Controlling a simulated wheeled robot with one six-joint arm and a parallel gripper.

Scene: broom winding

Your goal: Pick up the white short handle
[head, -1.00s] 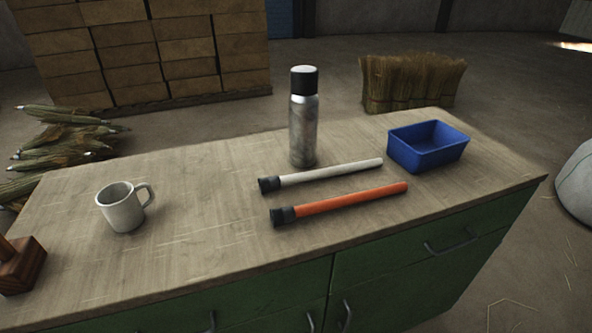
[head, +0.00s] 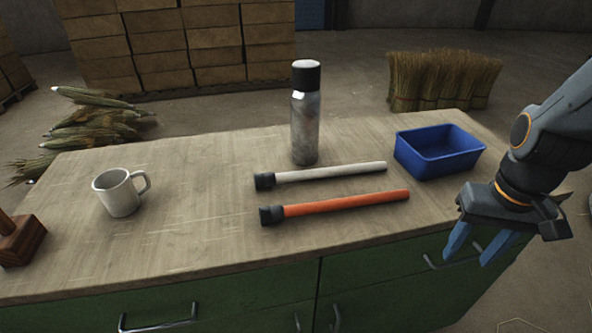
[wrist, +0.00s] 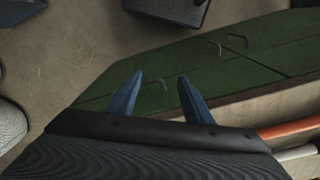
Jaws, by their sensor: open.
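The white short handle (head: 330,172) lies flat on the bench top, with a black cap at its left end. An orange handle (head: 345,205) with a black cap lies just in front of it. My gripper (head: 474,252) is open and empty, with blue fingers pointing down, in front of the bench's right part and to the right of both handles. In the wrist view my gripper (wrist: 158,95) shows its fingers apart over the green cabinet front. The ends of the orange handle (wrist: 287,129) and the white handle (wrist: 297,153) show at the right edge there.
A metal flask (head: 305,125) stands upright behind the white handle. A blue bin (head: 437,162) sits to its right, near my arm. A mug (head: 118,194) and a wooden block (head: 22,243) are at the left. The bench (head: 190,225) is clear between the mug and the handles.

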